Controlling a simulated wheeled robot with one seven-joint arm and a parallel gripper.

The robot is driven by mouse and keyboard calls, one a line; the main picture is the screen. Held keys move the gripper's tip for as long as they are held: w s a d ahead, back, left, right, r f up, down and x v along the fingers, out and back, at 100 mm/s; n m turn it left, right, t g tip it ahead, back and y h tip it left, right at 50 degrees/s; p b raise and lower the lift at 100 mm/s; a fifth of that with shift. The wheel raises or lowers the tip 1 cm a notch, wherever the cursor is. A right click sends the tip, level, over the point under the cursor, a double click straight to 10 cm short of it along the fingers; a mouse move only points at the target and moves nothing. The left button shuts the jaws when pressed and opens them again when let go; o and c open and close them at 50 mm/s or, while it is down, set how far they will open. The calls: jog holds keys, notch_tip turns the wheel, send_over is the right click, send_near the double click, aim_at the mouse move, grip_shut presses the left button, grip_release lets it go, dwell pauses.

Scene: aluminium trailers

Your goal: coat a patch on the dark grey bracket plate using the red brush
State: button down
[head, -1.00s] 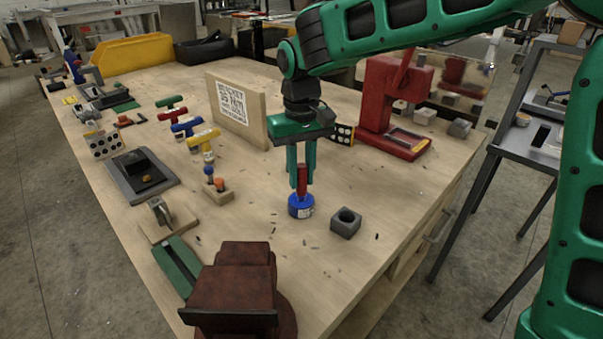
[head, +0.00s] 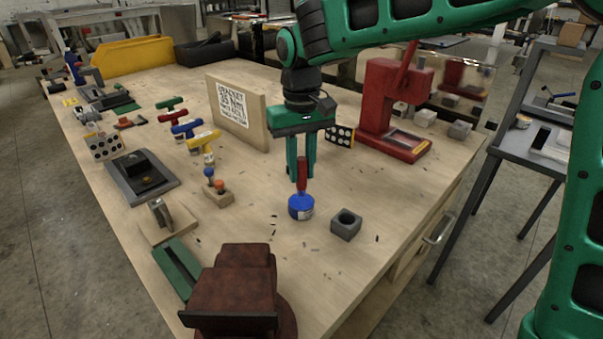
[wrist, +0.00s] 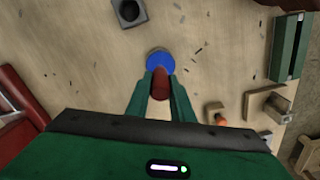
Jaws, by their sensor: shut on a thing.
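My gripper (head: 302,180) is shut on the red brush (head: 302,172) and holds it upright over the blue pot (head: 300,208). The brush's lower end meets the pot's top in the picture; whether its tip is inside is hidden. In the wrist view the brush's rounded red end (wrist: 161,88) sits between the fingers, with the blue pot (wrist: 160,60) just beyond. The dark grey bracket plate (head: 163,188) lies left of my gripper, with a black raised block and a small yellow spot on it.
A grey block with a hole (head: 346,225) stands right of the pot. A dark red vise (head: 235,290) is in front, a red press (head: 395,110) behind right.

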aim_at(301, 158)
jog(key=shift+r, duration=2.35)
